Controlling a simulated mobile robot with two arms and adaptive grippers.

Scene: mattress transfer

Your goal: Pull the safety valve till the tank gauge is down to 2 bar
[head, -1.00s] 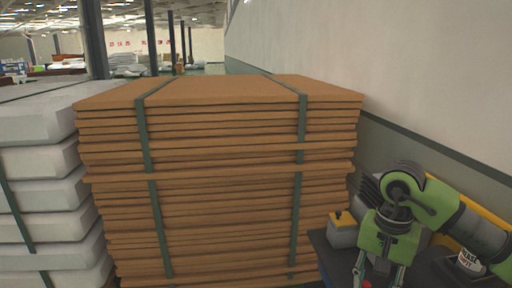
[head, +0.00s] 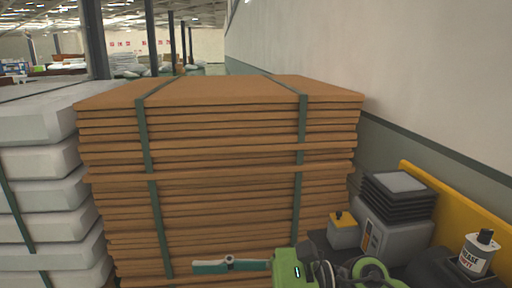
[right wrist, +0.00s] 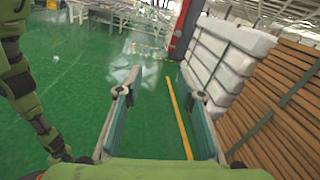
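No safety valve, tank or gauge shows in either current view. My right gripper (head: 205,267) is at the bottom of the head view, seen side-on and pointing left, in front of the brown stack. My left gripper is not in the head view.
A strapped stack of brown boards (head: 225,185) fills the middle, with strapped white mattresses (head: 50,190) to its left. At right, a dark surface holds a yellow-topped container (head: 344,232), a grey machine (head: 395,235) and a grease bottle (head: 478,255), beside the wall (head: 400,75).

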